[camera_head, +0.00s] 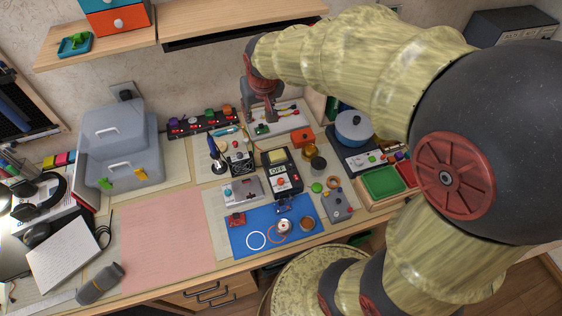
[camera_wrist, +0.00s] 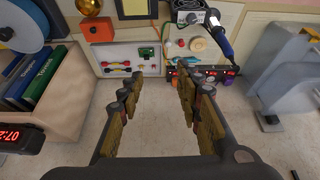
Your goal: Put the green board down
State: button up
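The green board (camera_head: 262,129) is a small green circuit board. It lies on a white tray (camera_head: 292,122) at the back of the desk, near the tray's left side. In the wrist view the green board (camera_wrist: 147,53) shows beyond my fingertips, close to colourful leads on the tray (camera_wrist: 117,71). My gripper (camera_head: 261,119) is above the back of the desk by the wall. In the wrist view my gripper (camera_wrist: 155,86) has its fingers wide apart with nothing between them. The board is apart from the fingers.
A soldering iron (camera_head: 215,153) stands left of the tray. A power strip (camera_head: 203,123) runs along the wall. An orange box (camera_head: 302,136) and a blue pot (camera_head: 354,128) are to the right. A grey bin (camera_head: 125,150) stands left; the pink mat (camera_head: 160,237) is clear.

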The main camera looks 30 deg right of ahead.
jog(key=s+a+r+n, duration=0.1)
jog(key=s+a+r, duration=0.2)
jog(key=s, duration=0.8)
jog(key=s+a+r+n, duration=0.1)
jog(key=s+a+r, duration=0.1)
jog(key=s, duration=1)
jog(key=shift+a+r+t+y, duration=0.3)
jog(key=shift+a+r+y, duration=0.1)
jog(key=shift+r, duration=0.3)
